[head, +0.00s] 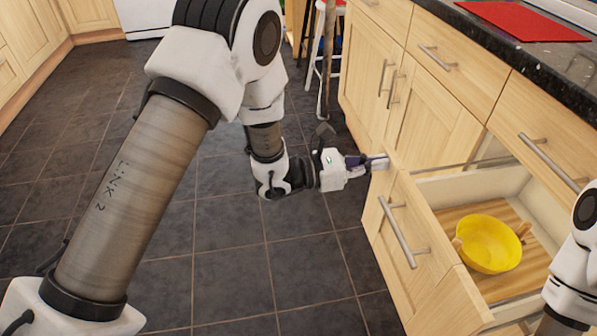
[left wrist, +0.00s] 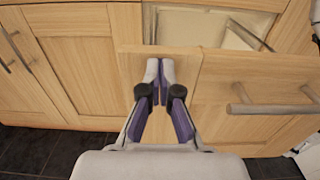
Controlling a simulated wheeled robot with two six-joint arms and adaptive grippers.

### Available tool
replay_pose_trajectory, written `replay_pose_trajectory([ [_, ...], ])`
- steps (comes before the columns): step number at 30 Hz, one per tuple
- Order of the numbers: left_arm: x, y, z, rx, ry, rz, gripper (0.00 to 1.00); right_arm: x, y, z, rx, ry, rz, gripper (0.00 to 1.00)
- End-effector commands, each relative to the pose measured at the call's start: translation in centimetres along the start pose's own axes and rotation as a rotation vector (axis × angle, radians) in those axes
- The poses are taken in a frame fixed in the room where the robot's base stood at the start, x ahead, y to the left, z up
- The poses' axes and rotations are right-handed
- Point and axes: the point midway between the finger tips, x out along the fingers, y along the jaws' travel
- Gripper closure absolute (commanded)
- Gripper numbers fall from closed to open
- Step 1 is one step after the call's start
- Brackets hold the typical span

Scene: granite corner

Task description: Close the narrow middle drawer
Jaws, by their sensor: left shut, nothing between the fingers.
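In the left wrist view, a narrow light-wood drawer front (left wrist: 131,80) stands out from the cabinet, left of a wider drawer front (left wrist: 255,75) with a bar handle. My left gripper (left wrist: 158,72) is shut and empty, its fingertips at the upper part of the narrow front. I cannot tell whether they touch it. In the head view my left gripper (head: 378,162) reaches in from the left to the same narrow front (head: 377,205), beside the wide open drawer (head: 403,232). The gripper hides part of the narrow front. My right gripper is out of view.
The wide open drawer holds a yellow bowl (head: 488,244). Closed drawers and doors (head: 432,110) lie beyond, under a dark counter with a red board (head: 522,21). A stool (head: 325,60) stands at the back. Tiled floor (head: 240,260) left of the cabinets is clear.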

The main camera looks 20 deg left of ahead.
Motion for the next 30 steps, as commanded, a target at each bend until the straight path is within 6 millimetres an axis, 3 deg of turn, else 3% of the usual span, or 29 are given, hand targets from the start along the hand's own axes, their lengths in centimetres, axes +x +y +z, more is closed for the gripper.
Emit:
replay_pose_trajectory([
  [21,13.8,-0.4,0.8,-0.001,-0.001,-0.002,1.00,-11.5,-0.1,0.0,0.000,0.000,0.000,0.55],
  [30,18.9,0.1,0.0,0.002,-0.002,-0.001,1.00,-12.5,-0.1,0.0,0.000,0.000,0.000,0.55],
])
